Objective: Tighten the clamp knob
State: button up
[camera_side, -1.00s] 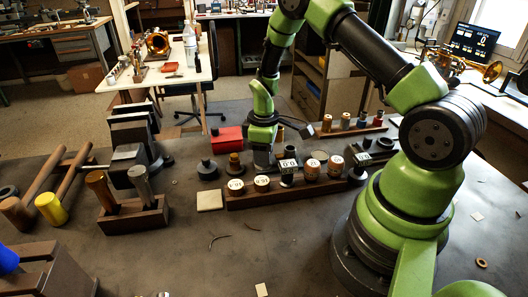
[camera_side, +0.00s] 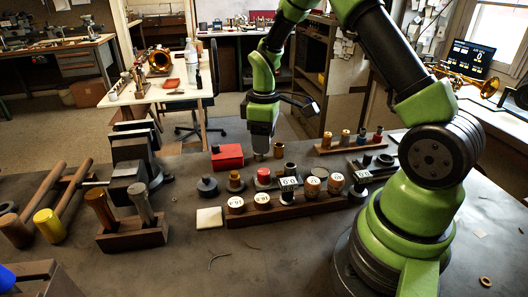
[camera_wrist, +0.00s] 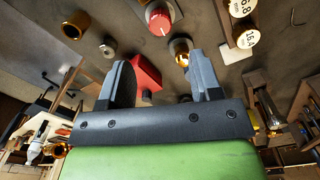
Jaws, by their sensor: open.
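A red round knob (camera_side: 264,176) with a dark lower part stands behind the row of labelled pieces. In the wrist view the red knob (camera_wrist: 160,20) shows a pale mark on its top, beyond and between my fingers; I cannot tell for certain that it is the clamp knob. My gripper (camera_side: 261,155) points down above and behind it, apart from it. In the wrist view my gripper (camera_wrist: 162,80) has its two grey fingers spread wide, with nothing held between them.
A wooden rack (camera_side: 290,210) with several numbered pieces stands in front of the knob. A red box (camera_side: 227,156) and a brass-topped piece (camera_side: 235,181) are to its left. A vise (camera_side: 130,172) stands further left. The front middle of the bench is mostly clear.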

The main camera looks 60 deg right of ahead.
aim_at(263, 171)
jog(key=shift+r, duration=0.35)
notch_tip(263, 171, down, 11)
jog(key=n+g+h, duration=0.1)
jog(key=n, duration=0.2)
jog(key=n+g+h, duration=0.1)
jog(key=n+h, duration=0.1)
jog(key=n, duration=0.1)
jog(key=shift+w+r+g+h, duration=0.1)
jog(key=shift+r+g+h, duration=0.1)
jog(key=shift+g+h, duration=0.15)
jog(key=shift+c, duration=0.4)
